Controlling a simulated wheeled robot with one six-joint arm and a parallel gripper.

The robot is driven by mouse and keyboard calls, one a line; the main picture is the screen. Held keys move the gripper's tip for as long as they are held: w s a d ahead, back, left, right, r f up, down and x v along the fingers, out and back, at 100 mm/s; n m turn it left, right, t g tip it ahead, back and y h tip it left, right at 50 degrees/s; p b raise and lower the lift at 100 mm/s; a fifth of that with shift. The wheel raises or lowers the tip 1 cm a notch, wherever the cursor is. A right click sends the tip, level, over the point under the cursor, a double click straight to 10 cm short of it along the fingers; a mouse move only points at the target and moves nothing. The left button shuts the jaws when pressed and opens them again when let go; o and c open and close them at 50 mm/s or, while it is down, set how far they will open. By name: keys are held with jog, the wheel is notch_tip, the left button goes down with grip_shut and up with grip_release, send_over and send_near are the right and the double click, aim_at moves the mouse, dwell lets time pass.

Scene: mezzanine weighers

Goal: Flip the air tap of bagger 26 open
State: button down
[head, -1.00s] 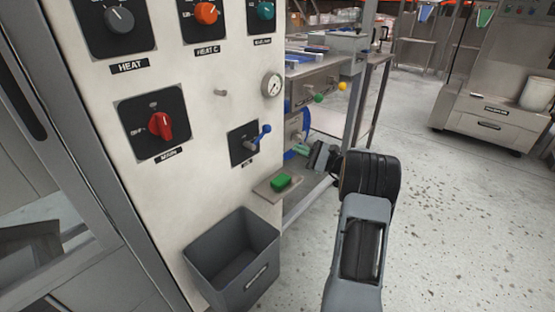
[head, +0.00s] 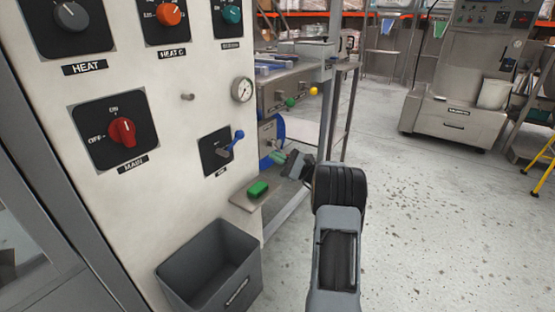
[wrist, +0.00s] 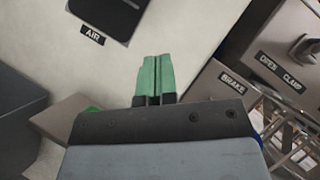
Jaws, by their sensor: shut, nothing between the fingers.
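The air tap is a blue-tipped lever (head: 237,138) on a black square plate (head: 215,152) low on the pale control panel. The lever slants up and to the right from its pivot. In the wrist view only part of the black plate (wrist: 108,8) shows, above the AIR label (wrist: 92,35); the lever is out of frame. My gripper (head: 276,158) is right of the tap and slightly lower in the head view, apart from it. Its green fingers (wrist: 153,78) are together and empty. No number 26 is readable.
A green block (head: 258,188) lies on a small shelf (head: 243,203) below the tap. A grey bin (head: 208,265) is under it. A gauge (head: 242,90) and a red MAIN knob (head: 122,131) are on the panel. Open floor (head: 420,220) lies to the right.

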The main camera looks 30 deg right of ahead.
jog(key=w+a+r+b, duration=0.2)
jog(key=w+a+r, duration=0.1)
jog(key=a+r, duration=0.2)
jog(key=shift+w+a+r+b, duration=0.25)
jog(key=shift+a+r+b, duration=0.15)
jog(key=shift+a, duration=0.6)
jog(key=shift+a+r, duration=0.1)
jog(key=shift+a, duration=0.05)
jog(key=shift+r+n+g, duration=0.2)
jog(key=shift+n+g, duration=0.2)
jog(key=shift+n, duration=0.2)
jog(key=shift+r, duration=0.1)
